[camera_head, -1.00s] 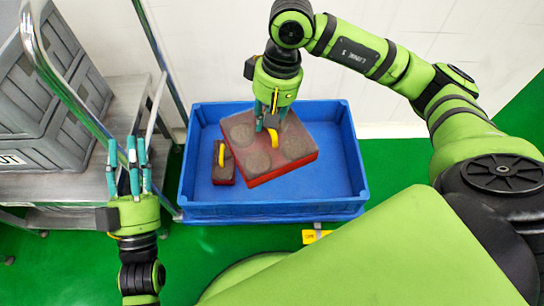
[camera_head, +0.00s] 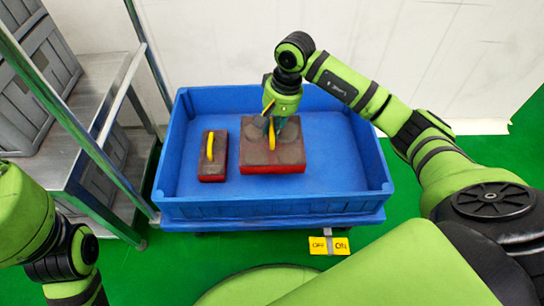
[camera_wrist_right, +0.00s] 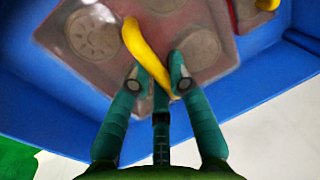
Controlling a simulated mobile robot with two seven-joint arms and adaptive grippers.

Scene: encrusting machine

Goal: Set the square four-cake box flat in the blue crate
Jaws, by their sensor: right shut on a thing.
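The square four-cake box (camera_head: 290,158) is red with a dark lid that shows round cakes and a yellow handle. It is inside the blue crate (camera_head: 280,209), right of a smaller box, and looks about level. I cannot tell whether its underside touches the crate floor. My right gripper (camera_head: 272,122) is shut on the yellow handle from above. In the right wrist view the fingers (camera_wrist_right: 160,75) close on the yellow handle (camera_wrist_right: 145,50), with the box (camera_wrist_right: 210,70) below. My left gripper is out of the head view; only its arm shows at the left.
A smaller red box (camera_head: 213,160) with a yellow handle lies in the crate's left part. The crate's right side is free. A metal rack (camera_head: 105,150) with grey bins (camera_head: 35,80) stands at the left. A yellow OFF/ON sign (camera_head: 328,246) is in front of the crate.

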